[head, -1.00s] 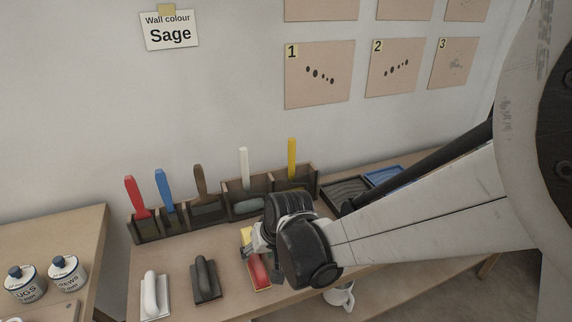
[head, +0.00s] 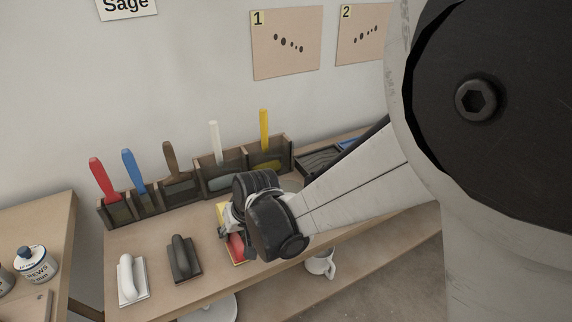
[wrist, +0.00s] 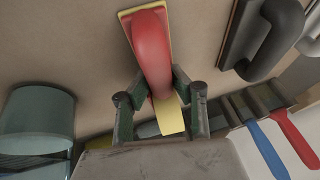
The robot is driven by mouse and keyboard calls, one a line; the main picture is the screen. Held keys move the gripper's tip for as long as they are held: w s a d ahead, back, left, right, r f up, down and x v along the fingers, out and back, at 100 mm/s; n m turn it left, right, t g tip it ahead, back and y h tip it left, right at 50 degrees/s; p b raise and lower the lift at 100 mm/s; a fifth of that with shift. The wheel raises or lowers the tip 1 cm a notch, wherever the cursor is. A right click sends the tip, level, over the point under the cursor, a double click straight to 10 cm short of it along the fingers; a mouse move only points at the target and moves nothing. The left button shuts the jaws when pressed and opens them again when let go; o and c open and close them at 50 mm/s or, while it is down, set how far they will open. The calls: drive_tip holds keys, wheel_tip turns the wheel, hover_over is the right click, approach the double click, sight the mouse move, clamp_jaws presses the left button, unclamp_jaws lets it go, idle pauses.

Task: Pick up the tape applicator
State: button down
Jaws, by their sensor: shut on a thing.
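The tape applicator (head: 236,247) appears as a tool with a red handle and a yellow base, at the front edge of the workbench in the head view. In the wrist view the applicator (wrist: 149,42) runs from the top middle down between the fingers. My gripper (wrist: 158,78) is shut on its red handle, one dark finger on each side. In the head view my gripper (head: 227,231) and wrist cover part of the tool. I cannot tell whether its base touches the bench.
A black float (head: 184,260) and a white float (head: 132,280) lie to the left on the bench (head: 215,285). A wooden rack (head: 200,187) with several upright handled tools stands behind. Dark trays (head: 318,160) lie at back right. A white mug (head: 320,263) sits below.

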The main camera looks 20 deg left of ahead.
drive_tip(key=shift+r, duration=0.1)
wheel_tip(320, 180, up, 10)
drive_tip(key=p, duration=0.6)
drive_tip(key=shift+s, duration=0.15)
drive_tip(key=c, duration=2.2)
unclamp_jaws()
clamp_jaws()
